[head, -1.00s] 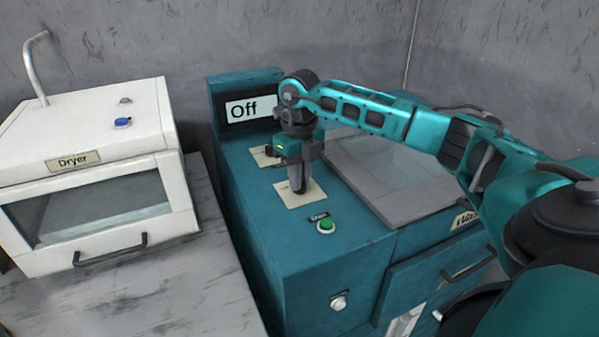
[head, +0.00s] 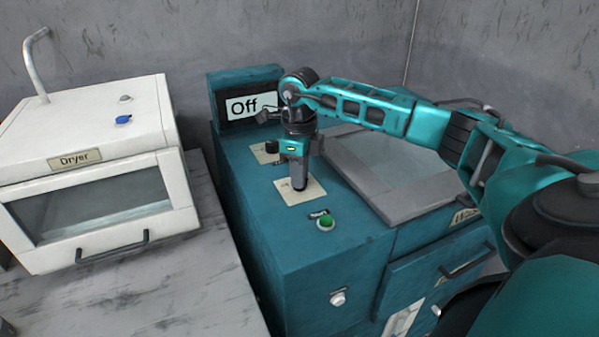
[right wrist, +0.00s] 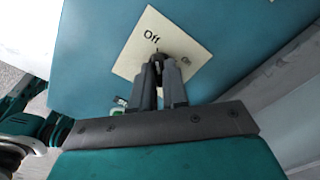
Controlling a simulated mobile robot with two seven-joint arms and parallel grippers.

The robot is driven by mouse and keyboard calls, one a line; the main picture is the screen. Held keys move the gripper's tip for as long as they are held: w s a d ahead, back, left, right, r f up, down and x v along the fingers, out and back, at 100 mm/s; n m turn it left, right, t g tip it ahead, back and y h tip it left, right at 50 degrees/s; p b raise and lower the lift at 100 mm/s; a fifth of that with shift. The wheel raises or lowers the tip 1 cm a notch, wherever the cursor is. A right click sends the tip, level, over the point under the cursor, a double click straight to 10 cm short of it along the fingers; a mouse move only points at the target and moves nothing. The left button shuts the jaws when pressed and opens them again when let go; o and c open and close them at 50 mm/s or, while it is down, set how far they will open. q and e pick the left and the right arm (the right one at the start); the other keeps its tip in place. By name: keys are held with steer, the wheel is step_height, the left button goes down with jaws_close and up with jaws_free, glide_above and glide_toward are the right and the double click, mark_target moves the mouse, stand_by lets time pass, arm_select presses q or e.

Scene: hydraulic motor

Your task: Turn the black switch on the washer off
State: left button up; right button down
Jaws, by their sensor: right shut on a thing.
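The washer (head: 262,228) is a teal machine with a display (head: 252,106) that reads "Off". My right gripper (head: 299,187) points down at the nearer cream plate (head: 289,198) on its top. In the right wrist view, this plate (right wrist: 137,50) has "Off" on one side and "On" on the other. There the right gripper (right wrist: 161,66) is shut on the black switch (right wrist: 166,56) at the plate's middle. The fingers cover most of the switch, so I cannot tell its exact setting.
A second black switch (head: 271,146) stands on a farther cream plate. A green button (head: 325,222) is in front of the gripper. A glass-topped lid (head: 390,205) lies to the right. The white dryer (head: 90,130) stands on the left on a marbled counter (head: 165,285).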

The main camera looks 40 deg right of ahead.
stand_by(0.3)
steer(key=c, duration=1.1)
jaws_free()
steer(key=shift+c, duration=0.2)
step_height(320, 180, up, 13)
